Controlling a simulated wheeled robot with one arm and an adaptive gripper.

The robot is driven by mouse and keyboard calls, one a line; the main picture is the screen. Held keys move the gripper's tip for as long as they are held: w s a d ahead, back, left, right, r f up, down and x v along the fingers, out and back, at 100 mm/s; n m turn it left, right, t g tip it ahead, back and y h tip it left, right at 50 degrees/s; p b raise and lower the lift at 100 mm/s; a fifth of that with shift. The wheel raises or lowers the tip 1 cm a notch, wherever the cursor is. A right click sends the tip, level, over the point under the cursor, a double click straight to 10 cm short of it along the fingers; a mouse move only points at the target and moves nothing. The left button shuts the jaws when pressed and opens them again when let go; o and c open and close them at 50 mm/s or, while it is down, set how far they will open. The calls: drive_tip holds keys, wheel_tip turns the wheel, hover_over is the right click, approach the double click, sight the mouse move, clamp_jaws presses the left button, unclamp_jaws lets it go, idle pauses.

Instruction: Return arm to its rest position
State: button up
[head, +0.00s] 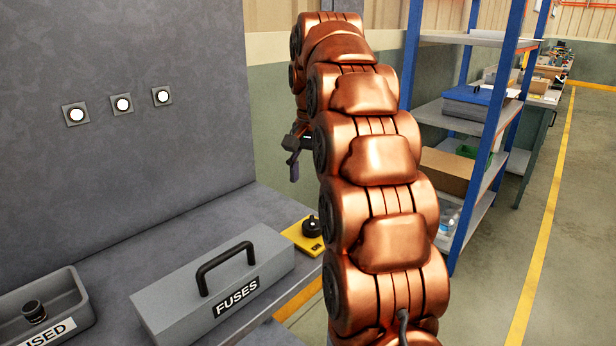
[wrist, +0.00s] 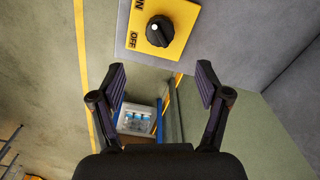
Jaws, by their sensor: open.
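My copper-coloured arm rises through the middle of the head view, and my gripper (head: 294,158) hangs at its far end, partly hidden by the arm. In the wrist view my gripper (wrist: 160,84) is open, with its two dark fingers apart and nothing between them. A yellow switch plate with a black knob (head: 308,231) lies on the grey bench, right of the fuse box. The same knob (wrist: 160,31) shows beyond the fingertips in the wrist view, beside the word OFF. My gripper is apart from it.
A grey box labelled FUSES (head: 213,285) with a black handle stands on the bench (head: 180,240). A grey tray (head: 75,313) at the left holds a black knob-like part (head: 34,311). Three white round lights (head: 122,104) are on the panel. A blue-framed shelf (head: 488,130) stands right of my arm.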

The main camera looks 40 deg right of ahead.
idle(0.4)
drive_tip(key=s+a+n+p, duration=0.3)
drive_tip(key=s+a, duration=0.2)
drive_tip(key=a, duration=0.3)
drive_tip(key=s+a+f+n+p, duration=0.2)
drive_tip(key=s+a+n, duration=0.1)
drive_tip(key=s, duration=0.5)
drive_tip(key=s+a+f+n+g+p, duration=0.1)
drive_tip(key=s+a+f+n+p, duration=0.1)
drive_tip(key=s+a, duration=0.3)
drive_tip(key=s+a+f+n+p, duration=0.2)
drive_tip(key=s+a+n+p, duration=0.1)
drive_tip(key=s, duration=0.9)
drive_tip(key=shift+s+a+f+n+g+p, duration=0.3)
drive_tip(key=shift+s+a+f+g+p, duration=0.1)
drive_tip(key=shift+a+p, duration=0.4)
drive_tip(key=shift+w+a, duration=0.1)
